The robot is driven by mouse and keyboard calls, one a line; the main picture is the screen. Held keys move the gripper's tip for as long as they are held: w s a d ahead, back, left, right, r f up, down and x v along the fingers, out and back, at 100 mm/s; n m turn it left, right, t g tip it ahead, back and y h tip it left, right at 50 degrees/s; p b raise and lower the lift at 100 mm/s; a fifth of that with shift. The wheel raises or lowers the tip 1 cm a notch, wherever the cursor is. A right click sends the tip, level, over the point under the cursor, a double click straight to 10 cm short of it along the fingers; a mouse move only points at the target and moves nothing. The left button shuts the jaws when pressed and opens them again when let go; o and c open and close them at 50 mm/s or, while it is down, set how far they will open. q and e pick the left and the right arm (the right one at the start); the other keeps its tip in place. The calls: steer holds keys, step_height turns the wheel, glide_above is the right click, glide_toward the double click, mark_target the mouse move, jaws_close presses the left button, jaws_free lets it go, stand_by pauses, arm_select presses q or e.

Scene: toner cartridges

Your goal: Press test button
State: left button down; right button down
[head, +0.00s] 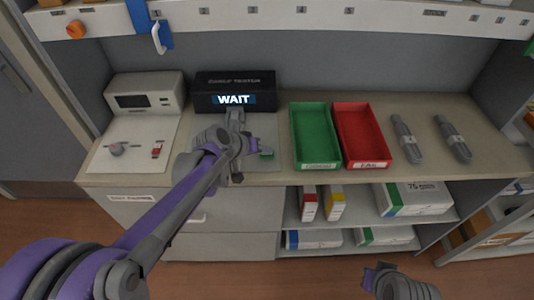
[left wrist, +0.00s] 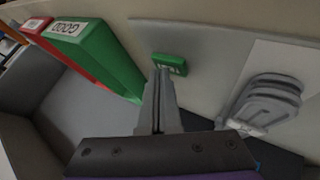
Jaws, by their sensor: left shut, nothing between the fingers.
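The black tester box (head: 235,90) stands at the back of the counter, its lit display reading WAIT. A green button block (head: 267,155) sits on the grey plate in front of it, just right of my left gripper. In the left wrist view the green test button (left wrist: 170,64) lies right by the fingertips; I cannot tell whether they touch it. My left gripper (left wrist: 162,72) is shut and empty, and it also shows in the head view (head: 236,114). A grey ribbed part (left wrist: 265,102) rests beside the button. My right gripper (head: 378,272) is only partly in view, at the bottom; its jaws are unclear.
A green tray (head: 297,139) and a red tray (head: 379,136) stand right of the tester. Two grey cartridges (head: 405,140) (head: 453,138) lie farther right. A white device (head: 108,92) stands at the left. A shelf (head: 280,20) runs along the back above the counter.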

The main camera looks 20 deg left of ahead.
mark_target(265, 156)
steer(key=shift+r, duration=0.1)
stand_by(0.4)
arm_select(q)
steer(key=shift+r+p, duration=0.55)
steer(key=shift+r, duration=0.2)
arm_select(e)
steer(key=shift+w+r, duration=0.2)
steer(key=shift+r, duration=0.3)
arm_select(q)
steer(key=shift+r, duration=0.1)
arm_select(e)
steer(key=shift+r, duration=0.1)
